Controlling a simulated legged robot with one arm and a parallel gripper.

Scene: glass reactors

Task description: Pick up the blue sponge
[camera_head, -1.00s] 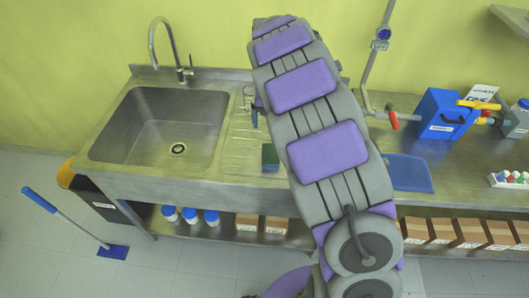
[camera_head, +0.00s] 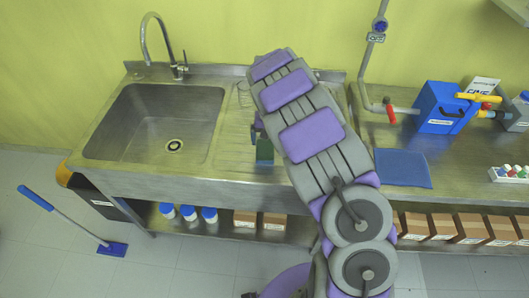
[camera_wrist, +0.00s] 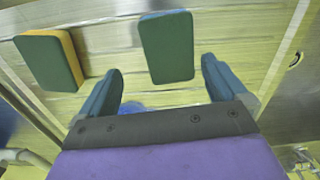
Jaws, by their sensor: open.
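The blue sponge (camera_wrist: 167,47) has a dark green top and a blue edge. It lies on the ribbed steel drainboard, and in the head view a green-topped sponge (camera_head: 265,150), seemingly the same one, shows near the counter's front edge beside my arm. My gripper (camera_wrist: 160,68) is open and empty in the wrist view. Its two fingertips are spread on either side of the sponge's near end; I cannot tell their height above it. In the head view my arm mostly hides the gripper.
A second sponge (camera_wrist: 48,58), green on top with a yellow-orange side, lies to the left in the wrist view. The sink (camera_head: 155,125) is left of the drainboard. A tap (camera_head: 160,45), a blue mat (camera_head: 403,168) and a blue box (camera_head: 440,106) stand or lie around.

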